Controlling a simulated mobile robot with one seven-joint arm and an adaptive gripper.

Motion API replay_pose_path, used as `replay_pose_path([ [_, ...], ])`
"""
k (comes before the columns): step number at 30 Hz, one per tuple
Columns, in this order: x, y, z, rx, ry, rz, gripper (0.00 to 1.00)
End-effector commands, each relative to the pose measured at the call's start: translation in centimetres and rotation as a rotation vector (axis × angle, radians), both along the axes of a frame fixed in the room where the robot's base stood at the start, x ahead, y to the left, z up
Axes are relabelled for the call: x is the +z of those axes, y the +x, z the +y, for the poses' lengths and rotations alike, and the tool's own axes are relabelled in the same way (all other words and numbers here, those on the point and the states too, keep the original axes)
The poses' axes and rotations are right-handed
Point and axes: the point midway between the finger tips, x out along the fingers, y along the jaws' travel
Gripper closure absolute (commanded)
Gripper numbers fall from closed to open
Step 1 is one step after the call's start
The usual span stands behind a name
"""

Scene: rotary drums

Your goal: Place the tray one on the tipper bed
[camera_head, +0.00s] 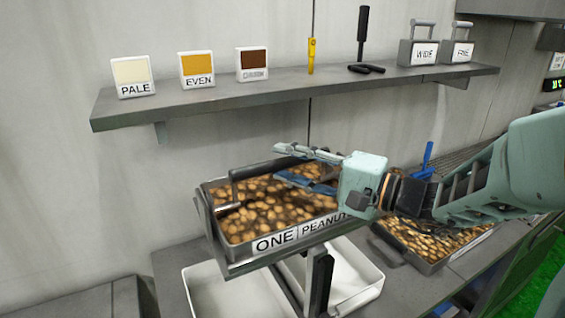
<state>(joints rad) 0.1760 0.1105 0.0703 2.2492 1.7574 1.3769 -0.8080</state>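Tray one (262,242) is a dark metal tray full of brown nuts, labelled "ONE | PEANUTS", in the middle of the head view. It appears to rest on the tipper bed (205,222), a grey frame on a dark post (319,280). The contact under the tray is mostly hidden. A dark bar handle (240,172) shows at the tray's back left. My gripper (284,163) is over the tray's back right part, with its fingers pointing left and spread apart. The gripper and wrist cover the tray's right end.
White bins (212,298) stand below the bed. A second tray of nuts (432,264) lies on the counter at right, partly behind my arm. A wall shelf (290,98) above holds colour blocks (197,68), a black tool (362,40) and labelled boxes (424,52).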

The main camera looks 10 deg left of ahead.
Motion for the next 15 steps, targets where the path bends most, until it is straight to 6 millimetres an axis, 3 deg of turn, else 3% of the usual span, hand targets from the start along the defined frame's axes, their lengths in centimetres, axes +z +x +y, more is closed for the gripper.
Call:
replay_pose_path([
  [9,-0.2,-2.5,-6.6,-0.004,-0.001,-0.002,0.67],
  [15,-0.1,-3.5,-9.1,-0.001,0.000,-0.001,0.67],
])
